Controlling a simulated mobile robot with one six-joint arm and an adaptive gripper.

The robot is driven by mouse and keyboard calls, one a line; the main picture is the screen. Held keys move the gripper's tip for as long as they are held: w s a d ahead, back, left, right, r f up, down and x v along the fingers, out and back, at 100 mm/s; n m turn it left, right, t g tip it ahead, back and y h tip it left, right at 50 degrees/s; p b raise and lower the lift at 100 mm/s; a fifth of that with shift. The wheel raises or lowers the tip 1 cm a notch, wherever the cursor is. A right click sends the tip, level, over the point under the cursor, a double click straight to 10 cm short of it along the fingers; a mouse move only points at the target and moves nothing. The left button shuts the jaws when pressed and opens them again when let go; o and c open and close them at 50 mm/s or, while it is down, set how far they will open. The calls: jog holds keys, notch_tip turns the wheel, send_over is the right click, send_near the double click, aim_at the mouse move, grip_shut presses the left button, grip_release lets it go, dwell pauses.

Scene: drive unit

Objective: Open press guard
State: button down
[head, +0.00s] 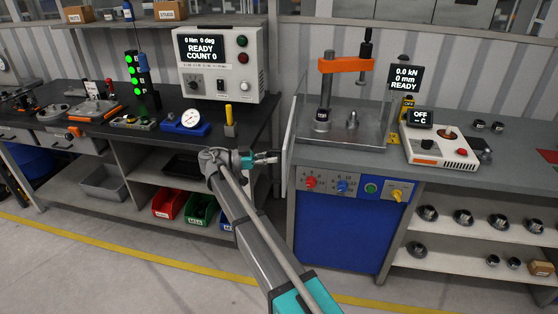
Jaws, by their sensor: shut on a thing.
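The press (346,66) with its orange head stands on the right-hand bench. Clear panels surround its base. The press guard (289,138) shows as a thin pale panel at the press's left front corner, seen nearly edge-on and reaching toward me past the bench front. My gripper (274,158) is at the left face of this panel, shut on a small part there that I take for the guard handle. The fingers largely hide that part. A small dark cylinder (322,119) and a metal part (352,121) sit in the press area.
Below the press is a blue cabinet (335,232) with a button panel (350,186). A heater-like unit (440,146) stands right of the press. The left bench carries a control box (220,65) and a dial gauge (190,119). Floor in front is clear.

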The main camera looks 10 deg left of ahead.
jog(key=shift+s+d+f, duration=0.1)
jog(key=shift+s+d, duration=0.05)
jog(key=shift+d, duration=0.2)
jog(key=c, duration=0.6)
grip_release()
jog(key=shift+c, duration=0.3)
